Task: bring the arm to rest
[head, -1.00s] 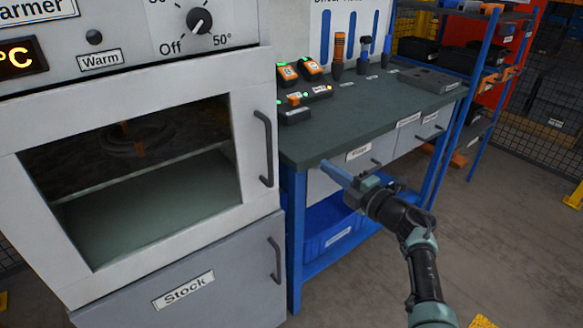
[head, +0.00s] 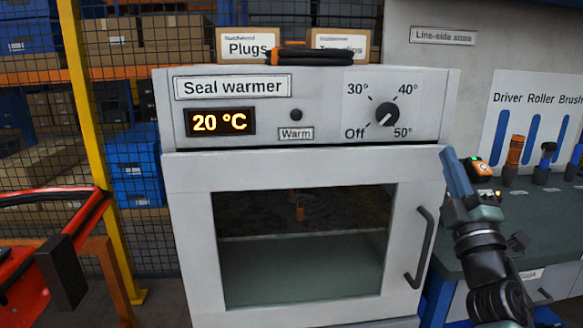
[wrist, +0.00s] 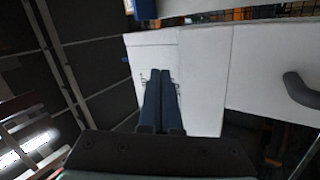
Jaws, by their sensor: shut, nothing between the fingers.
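My gripper (head: 449,156) is raised at the right of the head view, in front of the right edge of the seal warmer (head: 180,170). Its blue fingers are together with nothing between them, pointing up and slightly left. They also show closed in the wrist view (wrist: 161,78), with pale panels beyond them. My arm comes up from the lower right corner. I cannot tell how far the fingertips are from the warmer. The warmer's windowed door looks shut, and its display (head: 220,121) reads 20 °C.
The door's dark handle (head: 418,248) is left of my arm. A green-topped bench (head: 550,225) with tools stands at the right. A red object with a black end (head: 62,270) is at the lower left. Mesh fencing (head: 150,215) and shelving are behind.

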